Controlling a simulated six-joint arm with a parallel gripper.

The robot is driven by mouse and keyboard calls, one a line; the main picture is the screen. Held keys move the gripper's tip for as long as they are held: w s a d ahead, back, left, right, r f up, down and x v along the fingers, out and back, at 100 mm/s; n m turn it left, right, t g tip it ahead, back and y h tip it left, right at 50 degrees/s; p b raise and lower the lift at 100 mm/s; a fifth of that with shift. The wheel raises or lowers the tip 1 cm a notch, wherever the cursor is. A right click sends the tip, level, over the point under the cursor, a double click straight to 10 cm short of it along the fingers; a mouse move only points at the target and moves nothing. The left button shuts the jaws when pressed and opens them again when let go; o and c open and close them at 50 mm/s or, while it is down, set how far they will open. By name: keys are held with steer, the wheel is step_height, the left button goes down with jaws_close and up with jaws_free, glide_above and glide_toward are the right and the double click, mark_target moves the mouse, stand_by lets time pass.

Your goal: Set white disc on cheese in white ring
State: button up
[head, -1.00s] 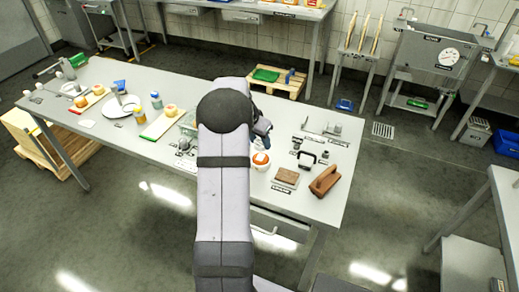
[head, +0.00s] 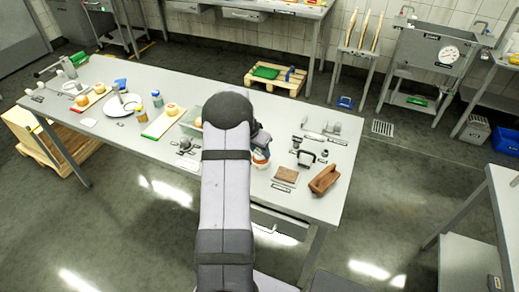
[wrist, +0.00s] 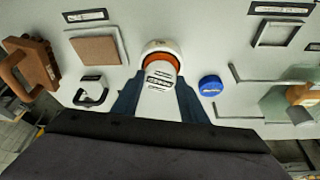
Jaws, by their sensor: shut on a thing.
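In the wrist view my gripper (wrist: 159,84) has its two blue fingers shut on a white piece (wrist: 160,100) with dark slots, which I take to be the white disc. Just past the fingertips stands the white ring (wrist: 154,45), with orange cheese (wrist: 168,57) showing inside its rim. The held disc overlaps the ring's opening in this view, and I cannot tell whether it touches the cheese. In the head view my gripper (head: 261,139) is low, right by the white ring (head: 261,164). My arm hides part of this area, and the disc cannot be made out there.
A blue round piece (wrist: 210,86) lies close beside the ring in the wrist view. On the other side are a black handle (wrist: 91,91), a brown board (wrist: 97,50) and a brown wooden block (head: 324,180). A greenish clear container (wrist: 285,103) stands farther right.

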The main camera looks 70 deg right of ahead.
steer(key=shift+f, duration=0.15)
steer(key=o, duration=1)
steer(key=shift+o, duration=0.2)
steer(key=shift+r, duration=0.2)
steer(key=b+v, duration=0.3)
steer(key=v, duration=0.9)
